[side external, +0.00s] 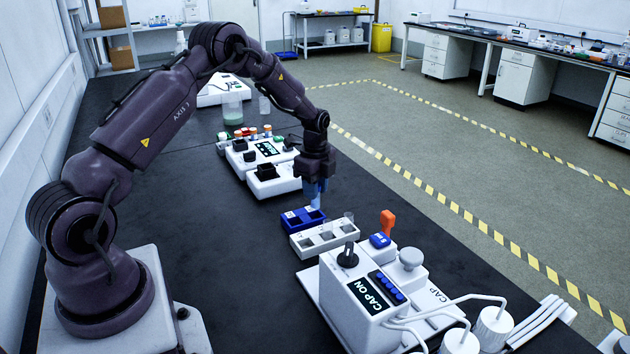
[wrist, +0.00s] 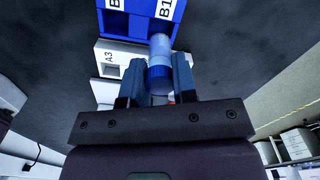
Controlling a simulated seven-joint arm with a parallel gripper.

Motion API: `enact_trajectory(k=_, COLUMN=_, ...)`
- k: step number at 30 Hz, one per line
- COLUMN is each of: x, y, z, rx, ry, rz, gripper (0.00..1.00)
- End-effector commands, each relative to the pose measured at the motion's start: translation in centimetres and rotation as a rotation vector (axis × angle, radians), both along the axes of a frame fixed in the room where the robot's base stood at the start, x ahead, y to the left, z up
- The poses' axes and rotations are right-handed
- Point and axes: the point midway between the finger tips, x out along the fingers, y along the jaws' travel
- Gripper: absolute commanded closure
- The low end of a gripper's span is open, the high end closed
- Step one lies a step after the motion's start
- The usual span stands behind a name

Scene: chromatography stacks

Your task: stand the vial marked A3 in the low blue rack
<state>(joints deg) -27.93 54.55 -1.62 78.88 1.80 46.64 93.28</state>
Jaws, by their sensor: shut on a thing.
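My gripper (side external: 316,184) points down over the low blue rack (side external: 290,219) and is shut on a vial (side external: 316,201). In the wrist view the vial (wrist: 160,50) is pale blue with a darker blue cap, held between the two fingertips (wrist: 159,78). No mark can be read on it. Its far end overlaps the edge of the blue rack (wrist: 133,20) beside the label B1; I cannot tell whether it is inside a hole. An empty-looking opening of the blue rack lies left of the vial in the wrist view.
A white rack (side external: 302,250) with clear glass pieces stands just in front of the blue rack; its label A3 (wrist: 109,58) shows in the wrist view. The white CAP ON machine (side external: 370,300) stands nearer the camera. A white device (side external: 262,182) stands behind. The bench left of the racks is clear.

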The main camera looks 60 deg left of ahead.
Motion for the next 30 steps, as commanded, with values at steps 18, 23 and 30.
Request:
enact_trajectory(k=18, x=0.0, y=0.0, z=-1.4, rx=0.001, ry=-0.001, rz=-0.001, gripper=0.97)
enact_trajectory(k=23, x=0.0, y=0.0, z=-1.5, rx=0.001, ry=-0.001, rz=-0.001, gripper=0.97)
enact_trajectory(k=30, x=0.0, y=0.0, z=-1.6, rx=0.001, ry=-0.001, rz=-0.001, gripper=0.97)
